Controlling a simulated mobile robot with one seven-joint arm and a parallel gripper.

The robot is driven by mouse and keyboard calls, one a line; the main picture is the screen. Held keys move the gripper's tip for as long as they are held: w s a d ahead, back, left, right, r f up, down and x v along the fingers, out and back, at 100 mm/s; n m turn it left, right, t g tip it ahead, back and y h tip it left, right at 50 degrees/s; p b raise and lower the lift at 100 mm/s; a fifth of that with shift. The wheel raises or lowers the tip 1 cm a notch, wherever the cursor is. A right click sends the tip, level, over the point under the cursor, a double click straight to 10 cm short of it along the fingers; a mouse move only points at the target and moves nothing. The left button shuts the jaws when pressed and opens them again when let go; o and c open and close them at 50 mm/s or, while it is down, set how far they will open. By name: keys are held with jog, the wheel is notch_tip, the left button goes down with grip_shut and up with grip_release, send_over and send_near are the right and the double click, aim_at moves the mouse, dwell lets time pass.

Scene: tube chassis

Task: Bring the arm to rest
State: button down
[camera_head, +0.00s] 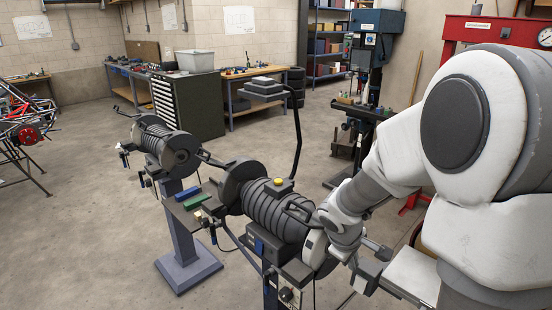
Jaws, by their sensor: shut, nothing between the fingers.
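My white and grey arm fills the right of the head view. It bends down and left to a smaller white wrist beside the nearer bench grinder. My gripper (368,273) appears as small dark grey parts just below the wrist, shut with nothing seen in it. Its fingertips are hard to make out against the machine parts. The nearer grinder (275,208), with a ribbed grey motor and a yellow button, stands close to the left of the wrist. I cannot tell whether they touch.
A second grinder (163,140) stands on a grey pedestal (189,270) to the left. A drill press (372,55) and a red press frame (490,28) stand behind my arm. A drawer cabinet (188,105) is at the back. Open concrete floor (85,255) lies at left.

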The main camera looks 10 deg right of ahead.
jog(key=s+a+r+m+t+y, duration=0.1)
jog(key=s+a+r+m+y, duration=0.1)
jog(key=s+a+r, duration=0.3)
jog(key=s+a+r+m+t+y, duration=0.1)
jog(key=s+a+r+m, duration=0.3)
jog(key=s+r, duration=0.7)
jog(key=s+m+y, duration=0.1)
jog(key=s, duration=0.1)
jog(key=shift+s+a+r+t, duration=0.3)
jog(key=shift+s+a, duration=0.1)
jog(key=shift+d, duration=0.1)
